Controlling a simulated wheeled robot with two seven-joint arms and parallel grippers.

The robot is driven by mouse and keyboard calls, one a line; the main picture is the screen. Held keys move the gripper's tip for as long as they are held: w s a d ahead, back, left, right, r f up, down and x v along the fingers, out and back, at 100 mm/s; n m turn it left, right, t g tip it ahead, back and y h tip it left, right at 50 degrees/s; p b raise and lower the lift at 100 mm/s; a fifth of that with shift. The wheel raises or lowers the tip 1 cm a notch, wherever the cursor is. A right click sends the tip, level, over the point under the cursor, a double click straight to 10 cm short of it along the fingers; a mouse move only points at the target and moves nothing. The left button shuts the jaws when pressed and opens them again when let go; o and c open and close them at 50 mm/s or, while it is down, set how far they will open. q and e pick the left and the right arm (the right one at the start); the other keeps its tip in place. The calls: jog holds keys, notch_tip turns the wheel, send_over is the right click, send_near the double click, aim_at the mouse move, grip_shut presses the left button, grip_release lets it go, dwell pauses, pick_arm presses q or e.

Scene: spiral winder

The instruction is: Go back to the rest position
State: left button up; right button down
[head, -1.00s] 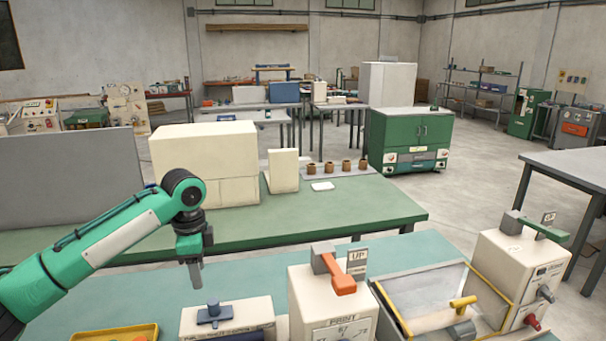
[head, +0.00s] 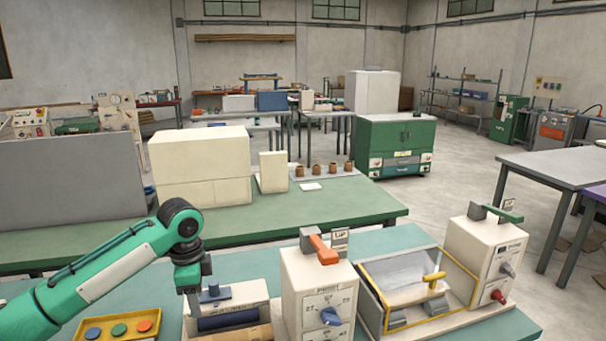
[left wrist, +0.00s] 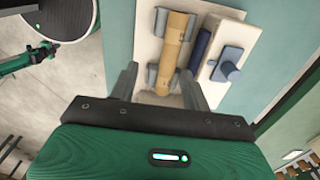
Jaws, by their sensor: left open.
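My left gripper (head: 193,303) hangs down at the left front, at the white winder unit with a blue knob (head: 213,291) and a dark blue roller (head: 228,319). In the left wrist view, its two grey fingers (left wrist: 160,80) are apart and open. A tan tube (left wrist: 172,48) lies in grey cradles on the white base (left wrist: 148,20) beyond and between the fingers. I cannot tell whether they touch it. The blue roller (left wrist: 200,48) and blue knob (left wrist: 228,68) sit to the right of the tube. My right gripper is not in view.
A white box with an orange lever (head: 322,250) stands right of the gripper. Beyond it are a yellow-edged tray unit (head: 412,275) and another white box (head: 485,250). A yellow tray with coloured discs (head: 118,328) lies at front left. A green table (head: 350,205) stands behind.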

pick_arm(q)
jog(key=s+d+f+n+t+h, duration=0.1)
jog(key=s+d+f+h, duration=0.1)
jog(key=s+d+f, duration=0.55)
jog(key=s+d+f+n+t+h, duration=0.1)
jog(key=s+d+f+n, duration=0.1)
jog(key=s+d+f, duration=0.5)
jog(key=s+a+f+n+y, duration=0.1)
jog(key=s+a+f+n, duration=0.2)
jog(key=s+a, duration=0.3)
jog(key=s+a+f+n+t+y, duration=0.1)
jog(key=s+a+f+n, duration=0.25)
jog(key=s, duration=0.55)
jog(key=s+a+f+n+y, duration=0.1)
jog(key=s+a+f+n, duration=0.1)
jog(key=s+a+n, duration=0.4)
notch_tip(320, 180, down, 32)
jog(key=s+d+m+g, duration=0.1)
jog(key=s+m, duration=0.1)
jog(key=m, duration=0.1)
jog(key=s+a+f+g, duration=0.1)
jog(key=s+a+f, duration=0.2)
jog(key=s+f, duration=1.5)
jog(key=shift+s+f, duration=0.25)
jog(key=shift+s, duration=0.05)
